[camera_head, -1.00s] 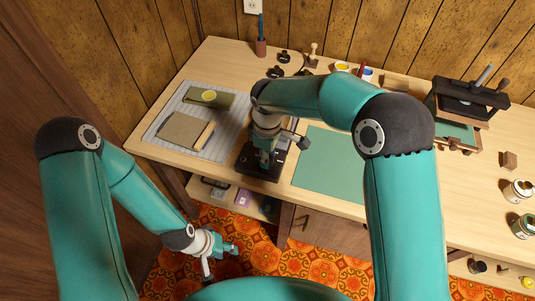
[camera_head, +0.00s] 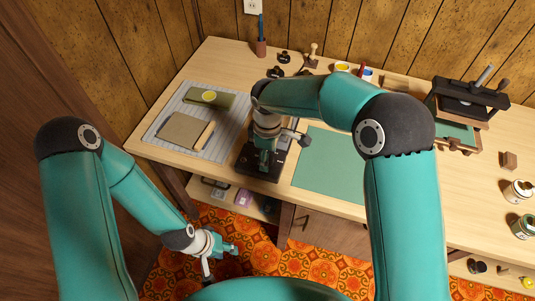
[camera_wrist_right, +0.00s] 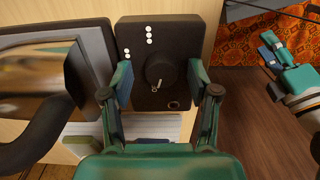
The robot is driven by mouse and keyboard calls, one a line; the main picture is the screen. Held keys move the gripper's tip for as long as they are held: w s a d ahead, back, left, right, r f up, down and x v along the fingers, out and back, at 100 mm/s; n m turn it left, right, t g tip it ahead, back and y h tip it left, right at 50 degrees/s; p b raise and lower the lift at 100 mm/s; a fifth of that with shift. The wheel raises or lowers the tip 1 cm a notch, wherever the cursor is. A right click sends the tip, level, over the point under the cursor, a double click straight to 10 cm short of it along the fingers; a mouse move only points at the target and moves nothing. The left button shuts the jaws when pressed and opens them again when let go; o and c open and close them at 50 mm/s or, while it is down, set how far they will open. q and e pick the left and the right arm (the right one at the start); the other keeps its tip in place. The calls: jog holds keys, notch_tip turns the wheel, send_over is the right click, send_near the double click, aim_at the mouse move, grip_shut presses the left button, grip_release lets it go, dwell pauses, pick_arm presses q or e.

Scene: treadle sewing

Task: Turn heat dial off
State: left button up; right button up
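The heat dial (camera_wrist_right: 160,72) is a round black knob with a small light pointer mark near its lower edge. It sits on the face of a dark box (camera_wrist_right: 185,32) with white dots. My right gripper (camera_wrist_right: 158,90) is open, with one teal finger on each side of the dial and visible gaps to the knob. In the head view my right gripper (camera_head: 264,158) is over the box's dark base (camera_head: 250,168), and my arm hides the dial. My left gripper (camera_head: 224,246) hangs low over the floor, away from the dial; its finger opening is unclear.
A shiny metal cylinder (camera_wrist_right: 40,75) with a dark handle is close left of the box. On the table (camera_head: 345,207) are a gridded mat (camera_head: 229,143) with pads, a green mat (camera_head: 330,165) and a black press (camera_head: 470,98). Patterned orange floor lies in front.

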notch_tip(320, 180, up, 12)
dwell(0.6)
dwell(0.5)
